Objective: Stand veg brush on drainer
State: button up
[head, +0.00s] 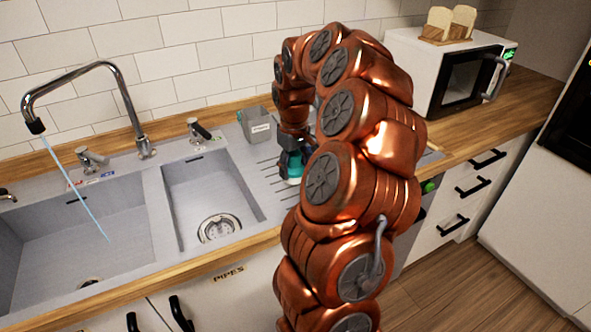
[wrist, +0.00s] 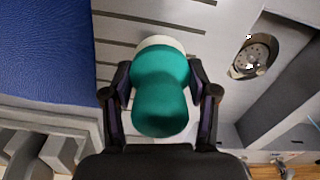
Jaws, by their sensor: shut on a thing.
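The veg brush has a teal, waisted handle and a pale bristle end. It shows beneath my gripper in the head view (head: 292,172) and between the fingers in the wrist view (wrist: 160,92). My gripper (head: 290,158) points down and is shut on the handle, one finger on each side. The brush looks upright, its pale end toward the drainer (head: 264,170), the grooved part of the sink unit right of the small basin. I cannot tell whether the bristles touch it. My arm hides much of the drainer's right side.
A grey labelled caddy (head: 258,126) stands at the back of the drainer. The small basin (head: 212,195) lies left of it, beside the larger basin with running water. A blue surface (wrist: 45,50) is close by in the wrist view. A microwave (head: 455,78) stands on the right.

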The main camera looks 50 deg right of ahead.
aim_at(296, 174)
jog(key=shift+w+d+f, duration=0.15)
jog(key=shift+w+d, duration=0.15)
jog(key=shift+d, duration=0.3)
notch_tip(296, 174, down, 2)
jog(key=shift+f+p, duration=0.1)
jog(key=shift+p, duration=0.75)
jog(key=shift+f, duration=0.6)
jog(key=shift+f, duration=0.1)
jog(key=shift+f, duration=0.15)
jog(key=o, duration=1)
